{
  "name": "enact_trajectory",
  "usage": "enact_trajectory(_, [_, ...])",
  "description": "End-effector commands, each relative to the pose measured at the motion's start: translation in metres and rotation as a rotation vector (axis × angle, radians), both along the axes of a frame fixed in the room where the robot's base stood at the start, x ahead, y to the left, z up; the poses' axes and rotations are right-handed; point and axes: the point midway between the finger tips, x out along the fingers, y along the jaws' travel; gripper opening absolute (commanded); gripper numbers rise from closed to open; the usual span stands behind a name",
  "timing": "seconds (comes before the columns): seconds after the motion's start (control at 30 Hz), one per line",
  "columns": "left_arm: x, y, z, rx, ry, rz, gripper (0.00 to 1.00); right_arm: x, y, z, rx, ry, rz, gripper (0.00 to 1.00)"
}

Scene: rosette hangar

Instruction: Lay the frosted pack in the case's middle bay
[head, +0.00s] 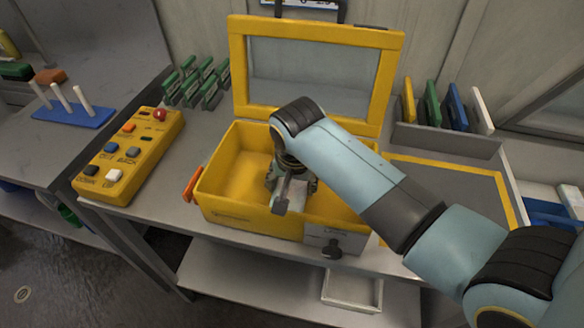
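The yellow case (225,205) stands on the bench with its lid (237,70) raised. My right arm comes in from the right, and its gripper (290,192) points down inside the case, near the middle. A pale greyish patch (299,195) shows between the fingers; I cannot tell if it is the frosted pack or part of the gripper. The gripper and arm hide much of the case's inside, so the bay divisions are not clear. The left part of the inside looks empty. My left gripper is not in view.
A yellow button box (158,130) stands left of the case, with several green cards (196,82) behind it. A grey tray with a yellow-edged mat (450,190) lies at the right, below several coloured upright plates (456,106). A white tray (353,289) sits on the lower shelf.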

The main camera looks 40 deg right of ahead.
Motion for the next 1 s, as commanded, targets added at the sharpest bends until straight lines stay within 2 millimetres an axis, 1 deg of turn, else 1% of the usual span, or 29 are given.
enact_trajectory(0.07, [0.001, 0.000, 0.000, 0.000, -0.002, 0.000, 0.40, 0.001, 0.000, 0.001, 0.000, -0.001, 0.000, 0.19])
enact_trajectory(0.1, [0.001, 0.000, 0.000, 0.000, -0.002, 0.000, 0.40, 0.001, 0.000, 0.001, 0.000, -0.001, 0.000, 0.67])
enact_trajectory(0.3, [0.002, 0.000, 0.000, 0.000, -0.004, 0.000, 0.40, 0.000, 0.000, 0.001, 0.000, -0.001, 0.000, 0.93])
enact_trajectory(0.57, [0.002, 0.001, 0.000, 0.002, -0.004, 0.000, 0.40, 0.000, 0.000, 0.000, 0.000, 0.001, 0.000, 0.93])
enact_trajectory(0.67, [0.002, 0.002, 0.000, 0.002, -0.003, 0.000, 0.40, -0.001, 0.001, 0.006, 0.000, -0.001, 0.000, 0.93])
enact_trajectory(0.77, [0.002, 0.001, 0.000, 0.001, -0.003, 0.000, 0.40, -0.004, 0.003, 0.020, 0.000, -0.003, -0.001, 0.93])
enact_trajectory(1.0, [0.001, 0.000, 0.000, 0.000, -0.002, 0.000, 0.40, -0.016, 0.010, 0.072, 0.002, -0.005, 0.000, 0.93])
